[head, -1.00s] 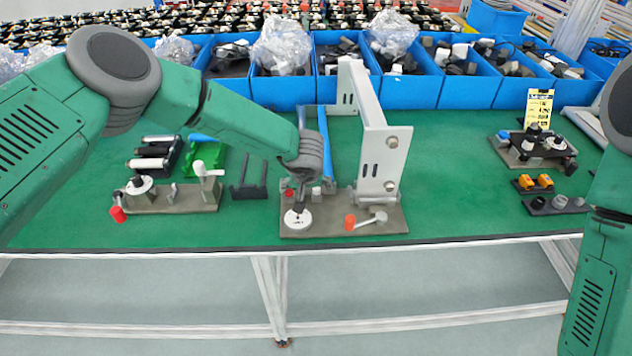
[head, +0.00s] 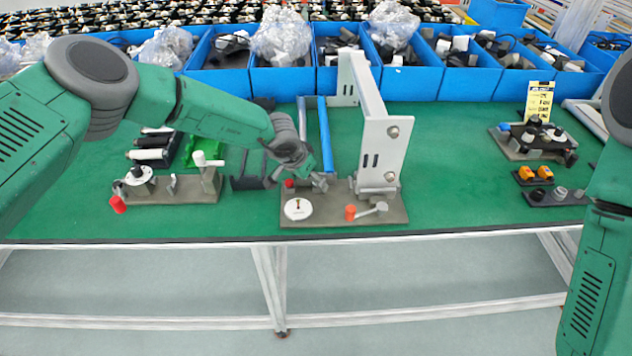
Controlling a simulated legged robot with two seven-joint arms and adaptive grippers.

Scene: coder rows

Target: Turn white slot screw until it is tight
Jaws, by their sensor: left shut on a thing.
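A white round disc (head: 298,209) lies face up at the front left of the grey-brown base plate (head: 335,219). It has a small dark mark at its middle and looks most like the white slot screw, but a slot is too small to make out. My left gripper (head: 300,180) is just behind and above the disc, apart from it. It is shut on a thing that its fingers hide. A small red part (head: 289,183) shows beside the fingers. My right arm comes down at the right edge, and its gripper is out of view.
A grey upright bracket (head: 385,150) and a red-ended lever (head: 351,212) stand right of the disc. A similar fixture (head: 185,190) is at the left. Blue bins (head: 412,84) line the back. The green table (head: 460,190) is clear at centre right.

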